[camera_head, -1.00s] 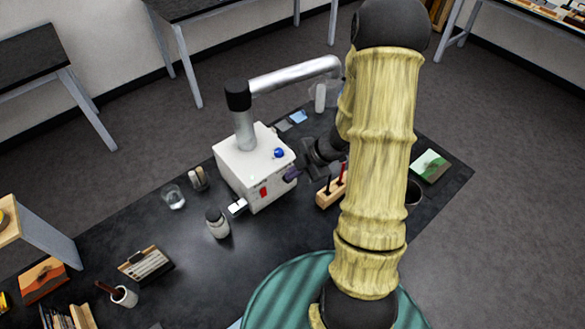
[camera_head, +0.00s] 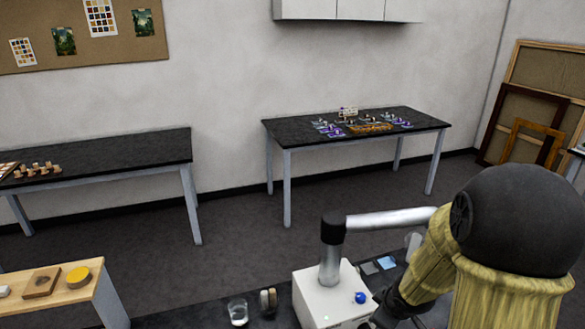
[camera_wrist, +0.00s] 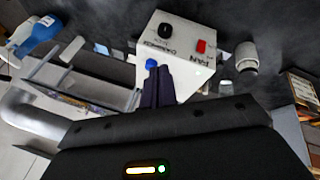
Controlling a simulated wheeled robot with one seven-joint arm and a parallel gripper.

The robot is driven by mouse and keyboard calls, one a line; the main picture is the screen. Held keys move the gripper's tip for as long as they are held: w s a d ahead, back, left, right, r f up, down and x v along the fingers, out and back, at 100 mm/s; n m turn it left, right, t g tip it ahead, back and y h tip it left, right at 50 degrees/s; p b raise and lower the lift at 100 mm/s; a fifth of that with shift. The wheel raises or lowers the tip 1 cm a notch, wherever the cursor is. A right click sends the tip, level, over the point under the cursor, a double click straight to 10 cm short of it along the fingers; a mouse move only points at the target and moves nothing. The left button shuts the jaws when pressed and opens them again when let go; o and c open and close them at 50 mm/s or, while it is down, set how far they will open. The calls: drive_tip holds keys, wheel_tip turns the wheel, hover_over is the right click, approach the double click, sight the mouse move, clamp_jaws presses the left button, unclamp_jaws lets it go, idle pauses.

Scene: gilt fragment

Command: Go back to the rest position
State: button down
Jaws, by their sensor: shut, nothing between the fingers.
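My gripper (camera_wrist: 158,68) shows in the wrist view as two dark fingers lying together, shut and empty. It points at the white fume extractor box (camera_wrist: 190,42), which has a red switch and a black knob. Whether the tips touch the box I cannot tell. In the head view the same white box (camera_head: 328,300) stands at the bottom, with a blue knob on it and a metal pipe (camera_head: 388,220) running from its top toward my arm. My arm is bent at the right, and the gripper's fingertips are hidden there.
A glass (camera_head: 237,311) stands on the dark bench left of the box. A white jar (camera_wrist: 246,58) shows beside the box in the wrist view. A black table (camera_head: 350,132) with small items stands by the back wall. Open floor lies between.

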drive_tip(key=s+a+r+m+g+b, duration=0.1)
drive_tip(key=s+a+m+g+b, duration=0.1)
drive_tip(key=s+a+m, duration=0.4)
drive_tip(key=s+m, duration=0.3)
drive_tip(key=s, duration=0.1)
drive_tip(key=shift+s+a+r+g+b, duration=0.15)
drive_tip(key=shift+s+g+b, duration=0.15)
drive_tip(key=shift+s+g, duration=0.1)
idle(0.5)
